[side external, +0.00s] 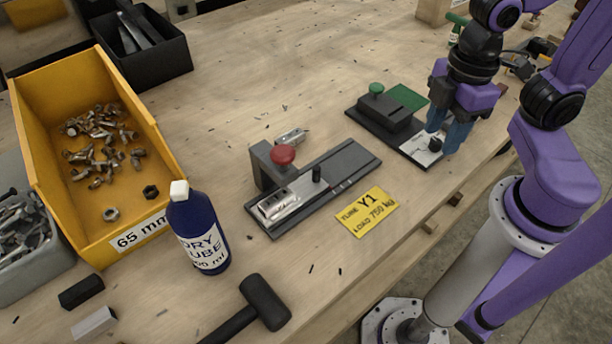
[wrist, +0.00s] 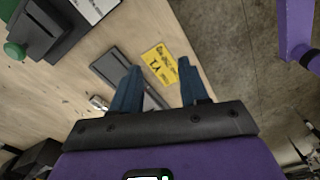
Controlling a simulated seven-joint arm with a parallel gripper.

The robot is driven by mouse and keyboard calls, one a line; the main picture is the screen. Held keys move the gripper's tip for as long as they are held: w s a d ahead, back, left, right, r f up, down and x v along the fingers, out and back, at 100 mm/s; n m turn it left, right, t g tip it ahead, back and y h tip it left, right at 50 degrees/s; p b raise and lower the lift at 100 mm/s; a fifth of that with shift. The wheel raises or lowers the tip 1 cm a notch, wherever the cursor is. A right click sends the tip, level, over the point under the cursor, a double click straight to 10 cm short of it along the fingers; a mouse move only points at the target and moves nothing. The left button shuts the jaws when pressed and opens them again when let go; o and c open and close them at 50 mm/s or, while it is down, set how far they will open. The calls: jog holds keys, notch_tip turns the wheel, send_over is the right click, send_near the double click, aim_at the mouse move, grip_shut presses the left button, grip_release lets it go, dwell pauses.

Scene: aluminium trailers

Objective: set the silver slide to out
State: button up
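A dark grey rail fixture (side external: 348,161) lies on the bench with a red knob (side external: 283,155) on its block. A silver piece (side external: 279,206) sits at its left end, and a black upright peg (side external: 317,174) stands near its middle. I cannot tell for sure which part is the silver slide. A second dark fixture (side external: 385,122) has a green knob (side external: 376,88) and a pale plate (side external: 418,150) with a black knob. My gripper (side external: 444,139) is open and empty, with blue fingers over the second fixture's right end. In the wrist view (wrist: 158,78) its fingers are apart, partly hiding the rail.
A yellow tag (side external: 367,212) lies in front of the rail. A blue bottle (side external: 203,235), a yellow bin (side external: 62,198) of bolts and a black mallet (side external: 262,302) are on the left. A small metal part (side external: 291,137) lies behind the red knob. The bench's back middle is mostly clear.

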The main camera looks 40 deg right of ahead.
aim_at(317, 168)
jog(key=w+a+r+n, duration=0.3)
jog(key=w+a+n, duration=0.4)
jog(key=w+a, duration=0.75)
jog(key=f, duration=0.5)
jog(key=w+d+f, duration=0.1)
jog(key=f, duration=1.1)
jog(key=shift+w+d+f, duration=0.25)
jog(key=shift+w+d, duration=0.05)
